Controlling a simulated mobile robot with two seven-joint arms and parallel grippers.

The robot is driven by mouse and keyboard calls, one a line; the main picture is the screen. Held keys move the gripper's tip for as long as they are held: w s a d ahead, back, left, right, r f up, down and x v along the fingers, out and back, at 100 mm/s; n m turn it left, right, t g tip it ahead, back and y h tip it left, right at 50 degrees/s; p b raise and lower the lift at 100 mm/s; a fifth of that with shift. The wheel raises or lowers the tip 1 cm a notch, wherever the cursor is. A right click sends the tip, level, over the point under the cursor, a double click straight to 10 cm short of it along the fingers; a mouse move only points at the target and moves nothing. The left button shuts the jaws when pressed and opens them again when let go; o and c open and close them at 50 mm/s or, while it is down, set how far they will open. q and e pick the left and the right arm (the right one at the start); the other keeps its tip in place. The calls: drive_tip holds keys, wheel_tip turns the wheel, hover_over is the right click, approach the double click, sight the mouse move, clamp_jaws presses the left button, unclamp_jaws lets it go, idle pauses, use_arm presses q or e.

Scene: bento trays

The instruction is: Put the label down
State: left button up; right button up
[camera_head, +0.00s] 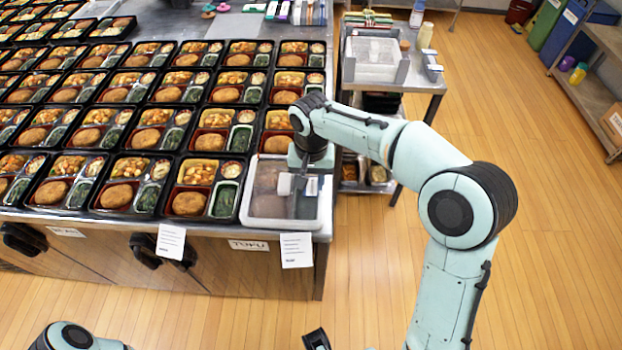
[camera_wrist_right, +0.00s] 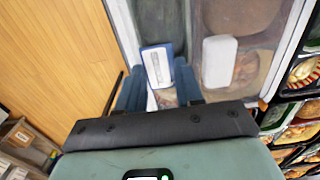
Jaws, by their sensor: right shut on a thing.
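The label, a small white card with a blue edge and printed lines, shows between the fingertips in the right wrist view (camera_wrist_right: 157,65). My right gripper (camera_wrist_right: 160,88) is shut on it. In the head view, the label (camera_head: 312,186) is a small pale patch above the right part of a clear-lidded tray (camera_head: 257,222) at the table's near right corner. Whether the label touches the lid, I cannot tell.
Rows of filled bento trays (camera_head: 131,197) cover the table left of the lidded tray. A white block (camera_wrist_right: 219,60) lies on the lid beside the label. Paper sheets (camera_head: 296,250) hang at the table's front edge. A cart (camera_head: 420,76) stands behind on the right.

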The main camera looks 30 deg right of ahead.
sight(311, 187)
drive_tip(key=shift+f, duration=0.3)
drive_tip(key=o, duration=1)
drive_tip(key=shift+s, duration=0.1)
drive_tip(key=shift+f, duration=0.1)
wheel_tip(311, 187, up, 13)
drive_tip(key=shift+f+p, duration=0.1)
drive_tip(key=shift+p, duration=1.1)
